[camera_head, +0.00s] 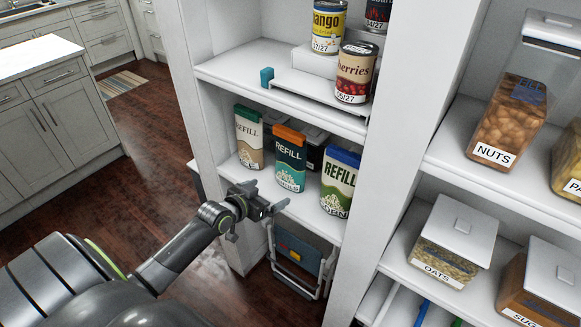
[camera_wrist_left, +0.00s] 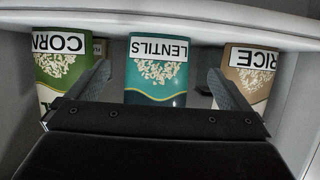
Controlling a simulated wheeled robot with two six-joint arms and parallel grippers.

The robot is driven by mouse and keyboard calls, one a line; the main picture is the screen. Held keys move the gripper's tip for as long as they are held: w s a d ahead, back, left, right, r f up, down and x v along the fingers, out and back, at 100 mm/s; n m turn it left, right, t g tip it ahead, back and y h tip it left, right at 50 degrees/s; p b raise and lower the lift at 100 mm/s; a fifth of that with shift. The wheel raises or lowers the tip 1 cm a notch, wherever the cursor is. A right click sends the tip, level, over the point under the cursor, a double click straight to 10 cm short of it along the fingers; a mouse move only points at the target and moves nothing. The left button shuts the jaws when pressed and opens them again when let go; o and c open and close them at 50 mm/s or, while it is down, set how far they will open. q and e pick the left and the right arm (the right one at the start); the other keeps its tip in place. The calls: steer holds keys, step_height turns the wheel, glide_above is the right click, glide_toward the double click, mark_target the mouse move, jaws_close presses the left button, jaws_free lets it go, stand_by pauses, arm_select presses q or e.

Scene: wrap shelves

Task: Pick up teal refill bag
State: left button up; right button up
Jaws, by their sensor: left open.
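The teal refill bag (camera_head: 289,172) has an orange top strip and stands upright on the middle shelf, between a beige refill bag (camera_head: 249,140) and a green one (camera_head: 338,183). In the left wrist view, the teal bag (camera_wrist_left: 157,75) appears upside down, labelled LENTILS, centred between my fingers. My left gripper (camera_head: 265,197) is open and empty at the shelf's front edge, in front of the bag and apart from it. Its two fingers also show in the left wrist view (camera_wrist_left: 159,75). My right gripper is not in view.
Dark containers (camera_head: 316,152) stand behind the bags. The shelf above (camera_head: 290,92) holds cans (camera_head: 354,73) and overhangs the bags. A white upright (camera_head: 387,140) separates this bay from one with food boxes. A folded step stool (camera_head: 298,256) is below.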

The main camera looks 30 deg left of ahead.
mark_target(285, 184)
arm_select(q)
steer(key=shift+x, duration=4.85)
steer(key=shift+r, duration=0.1)
steer(key=shift+c, duration=0.3)
steer(key=c, duration=0.9)
steer(key=shift+w, duration=0.1)
steer(key=shift+c, duration=0.2)
